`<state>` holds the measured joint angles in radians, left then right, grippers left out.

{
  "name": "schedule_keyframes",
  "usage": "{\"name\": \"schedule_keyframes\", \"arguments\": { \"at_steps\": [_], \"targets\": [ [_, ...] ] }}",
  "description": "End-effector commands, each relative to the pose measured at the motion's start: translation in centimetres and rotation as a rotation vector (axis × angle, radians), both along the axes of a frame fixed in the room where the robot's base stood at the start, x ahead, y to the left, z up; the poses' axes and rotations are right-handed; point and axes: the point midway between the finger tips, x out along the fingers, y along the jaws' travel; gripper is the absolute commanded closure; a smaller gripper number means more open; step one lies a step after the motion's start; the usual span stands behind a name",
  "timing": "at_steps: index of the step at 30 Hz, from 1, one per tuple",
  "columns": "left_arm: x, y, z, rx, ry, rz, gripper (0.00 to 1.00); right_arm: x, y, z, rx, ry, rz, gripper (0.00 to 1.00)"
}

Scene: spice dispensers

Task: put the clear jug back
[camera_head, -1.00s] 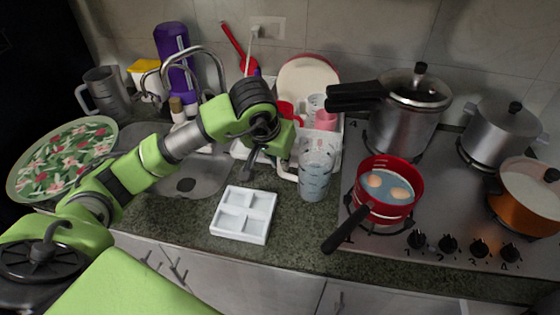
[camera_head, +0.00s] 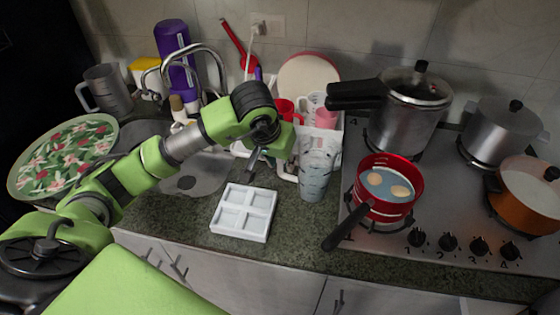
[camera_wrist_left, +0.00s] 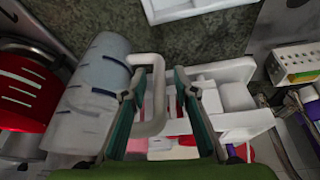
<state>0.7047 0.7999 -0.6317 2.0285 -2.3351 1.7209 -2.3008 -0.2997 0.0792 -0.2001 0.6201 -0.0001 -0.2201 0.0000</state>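The clear jug (camera_head: 315,172) is a translucent, bluish-grey measuring jug with dark marks. It stands upright on the counter between the white four-part tray and the red pan, with its pale handle on its left. In the left wrist view the jug (camera_wrist_left: 92,95) lies at the left and its white handle (camera_wrist_left: 157,100) shows between the fingers. My left gripper (camera_head: 254,161) is just left of the jug in the head view. In the wrist view its fingers (camera_wrist_left: 160,92) are spread, with visible gaps beside the handle. My right gripper is not in view.
The white tray (camera_head: 268,206) is in front of the left gripper. A white dish rack (camera_head: 336,133) with cups and a plate is behind the jug. The red pan (camera_head: 416,183) on the stove is close on the right. The sink (camera_head: 216,175) is at the left.

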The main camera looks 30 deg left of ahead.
Motion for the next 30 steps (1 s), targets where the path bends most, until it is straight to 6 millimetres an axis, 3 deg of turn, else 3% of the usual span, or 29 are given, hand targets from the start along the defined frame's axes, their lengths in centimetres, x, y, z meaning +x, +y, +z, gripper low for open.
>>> {"name": "schedule_keyframes", "arguments": {
  "at_steps": [18,30],
  "targets": [
    [-4.3,-0.2,10.1,0.0,-0.004,0.001,0.73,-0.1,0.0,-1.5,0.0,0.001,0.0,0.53],
    [-4.9,-0.2,11.2,0.001,0.0,0.001,0.73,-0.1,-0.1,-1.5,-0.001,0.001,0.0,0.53]
  ]
}}
